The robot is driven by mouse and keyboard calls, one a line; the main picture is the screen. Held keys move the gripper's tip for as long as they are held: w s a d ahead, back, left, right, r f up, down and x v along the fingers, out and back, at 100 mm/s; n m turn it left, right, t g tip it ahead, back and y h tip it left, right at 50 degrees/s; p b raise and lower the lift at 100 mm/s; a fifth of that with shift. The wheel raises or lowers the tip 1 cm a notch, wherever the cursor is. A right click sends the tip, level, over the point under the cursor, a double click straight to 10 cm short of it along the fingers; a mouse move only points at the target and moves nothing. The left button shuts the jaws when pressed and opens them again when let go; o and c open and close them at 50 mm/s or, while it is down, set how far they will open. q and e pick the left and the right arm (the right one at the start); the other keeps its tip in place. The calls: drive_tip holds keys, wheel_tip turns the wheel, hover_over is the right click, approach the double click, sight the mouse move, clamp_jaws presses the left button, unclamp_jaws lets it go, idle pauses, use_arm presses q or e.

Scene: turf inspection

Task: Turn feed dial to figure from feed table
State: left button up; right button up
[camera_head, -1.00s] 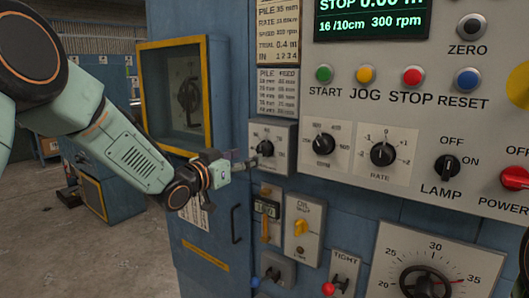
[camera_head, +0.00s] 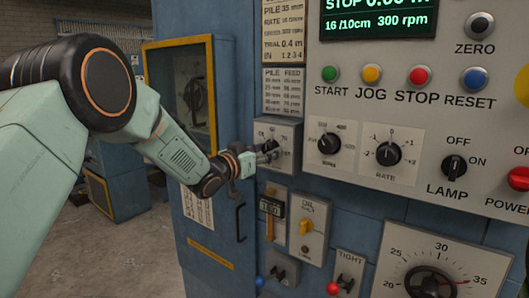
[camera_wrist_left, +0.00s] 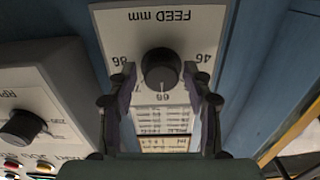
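The feed dial (camera_head: 270,145) is a black round knob on a light plate at the left of the control panel. In the left wrist view the knob (camera_wrist_left: 161,68) sits on a plate lettered FEED mm, upside down, and its white mark points down the picture. My left gripper (camera_head: 266,156) is at the dial and partly covers it. In the left wrist view its fingers (camera_wrist_left: 162,88) stand open on either side of the knob, with gaps showing. The feed table (camera_head: 284,91) is a card headed PILE and FEED above the dial; its figures are too small to read. My right gripper is not in view.
A second knob (camera_head: 329,144) and the RATE knob (camera_head: 388,153) are right of the dial. A yellow-framed window (camera_head: 193,92) stands left behind my arm.

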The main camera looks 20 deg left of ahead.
use_arm(q)
drive_tip(key=shift+a, duration=0.15)
drive_tip(key=c, duration=0.9)
drive_tip(key=shift+m, duration=0.3)
drive_tip(key=m+b, duration=0.2)
drive_tip(key=m, duration=0.2)
drive_tip(key=shift+m, duration=0.3)
drive_tip(key=shift+m+b, duration=1.1)
drive_tip(key=shift+m, duration=1.1)
drive_tip(key=shift+r, duration=0.1)
